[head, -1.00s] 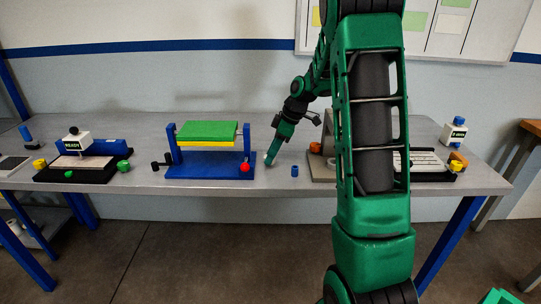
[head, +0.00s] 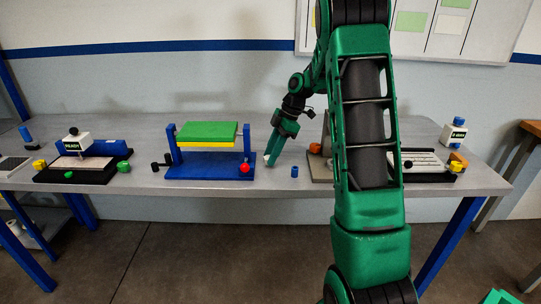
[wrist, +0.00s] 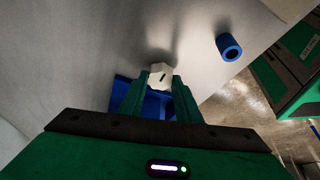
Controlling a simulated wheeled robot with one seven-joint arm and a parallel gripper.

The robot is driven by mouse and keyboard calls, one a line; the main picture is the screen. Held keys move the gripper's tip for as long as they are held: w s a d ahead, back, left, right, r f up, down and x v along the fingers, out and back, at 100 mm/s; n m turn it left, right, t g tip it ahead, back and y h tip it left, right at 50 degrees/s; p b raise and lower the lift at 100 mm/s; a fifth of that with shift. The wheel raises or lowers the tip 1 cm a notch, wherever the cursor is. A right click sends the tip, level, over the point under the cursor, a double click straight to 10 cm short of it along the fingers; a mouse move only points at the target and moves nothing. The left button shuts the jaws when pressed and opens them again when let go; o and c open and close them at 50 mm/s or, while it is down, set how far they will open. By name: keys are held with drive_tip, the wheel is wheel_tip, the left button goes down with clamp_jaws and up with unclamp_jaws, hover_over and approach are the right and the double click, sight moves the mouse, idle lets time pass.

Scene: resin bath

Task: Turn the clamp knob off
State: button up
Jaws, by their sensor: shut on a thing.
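A pale, many-sided knob (wrist: 160,74) with a short dark mark on its face shows in the wrist view. It sits between the fingertips of my gripper (wrist: 159,80), which is shut on it. A blue base (wrist: 126,88) shows behind the fingers. In the head view my green gripper (head: 271,157) points down at the right end of the blue stand (head: 210,166), which carries a green and yellow block (head: 206,133). The knob is mostly hidden by my fingers there. A red knob (head: 245,168) is on the front of the same stand.
A small blue cylinder (head: 294,171) stands on the grey bench just right of my gripper; it also shows in the wrist view (wrist: 229,46). A black-based fixture (head: 85,172) is on the left. Another fixture with a white slotted plate (head: 425,160) is on the right.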

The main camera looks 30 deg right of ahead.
drive_tip(key=o, duration=1.1)
drive_tip(key=shift+a, duration=0.1)
drive_tip(key=shift+c, duration=0.2)
drive_tip(key=v, duration=1)
drive_tip(key=shift+d+r, duration=0.2)
drive_tip(key=shift+r, duration=0.1)
